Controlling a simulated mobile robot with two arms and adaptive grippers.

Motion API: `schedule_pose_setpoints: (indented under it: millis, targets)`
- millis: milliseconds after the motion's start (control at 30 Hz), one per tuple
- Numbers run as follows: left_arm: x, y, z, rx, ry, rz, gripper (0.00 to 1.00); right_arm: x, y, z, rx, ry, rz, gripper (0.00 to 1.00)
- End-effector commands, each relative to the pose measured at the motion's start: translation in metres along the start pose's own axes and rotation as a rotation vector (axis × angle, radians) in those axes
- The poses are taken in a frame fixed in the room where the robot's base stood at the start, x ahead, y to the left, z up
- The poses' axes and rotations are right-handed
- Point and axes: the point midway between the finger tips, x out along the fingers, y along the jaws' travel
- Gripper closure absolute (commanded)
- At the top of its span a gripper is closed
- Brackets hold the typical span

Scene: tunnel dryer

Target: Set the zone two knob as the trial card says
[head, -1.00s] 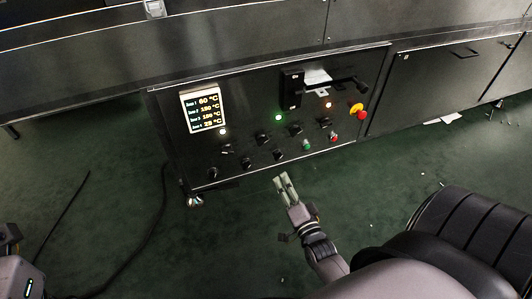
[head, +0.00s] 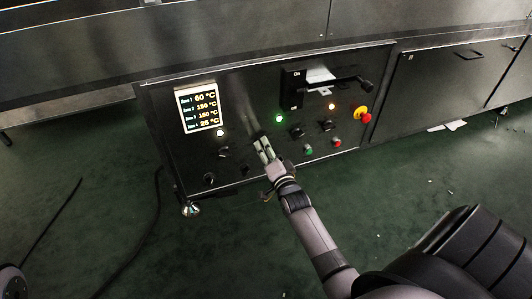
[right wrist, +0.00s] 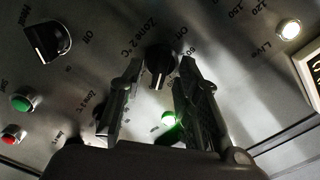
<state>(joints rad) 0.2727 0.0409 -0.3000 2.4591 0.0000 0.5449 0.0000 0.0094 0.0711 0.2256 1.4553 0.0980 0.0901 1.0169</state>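The zone two knob (right wrist: 158,65) is black, on the dark control panel (head: 235,85), with "Zone 2 °C" printed beside it. In the head view the knob (head: 258,136) is just beyond my right fingertips and partly hidden. My right gripper (head: 264,148) reaches up to the panel. In the right wrist view the right gripper (right wrist: 157,75) is open, one finger on each side of the knob, with gaps visible; I cannot tell whether it touches. A lit display (head: 199,109) lists zone temperatures. I cannot identify the trial card. My left gripper is out of view.
Other black knobs (head: 297,132) are close around. A green button (head: 309,149), a red button (head: 337,143) and a yellow-red emergency stop (head: 363,114) are to the right.

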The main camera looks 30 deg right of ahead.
Motion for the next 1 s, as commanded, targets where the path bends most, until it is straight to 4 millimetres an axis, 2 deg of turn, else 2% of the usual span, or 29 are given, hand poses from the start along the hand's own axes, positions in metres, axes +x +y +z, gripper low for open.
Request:
schedule_pose_setpoints:
  millis: [300, 767, 1000]
  targets:
    - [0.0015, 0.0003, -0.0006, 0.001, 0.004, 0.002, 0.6, 0.0031, 0.0, -0.0003, 0.0, 0.0, 0.001, 0.69]
    - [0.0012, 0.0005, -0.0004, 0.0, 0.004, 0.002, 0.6, 0.0028, 0.0, -0.0003, 0.0, 0.0, 0.0, 0.99]
    - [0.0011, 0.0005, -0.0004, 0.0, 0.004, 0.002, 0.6, 0.0028, 0.0001, -0.0002, 0.0, 0.0, 0.0, 1.0]
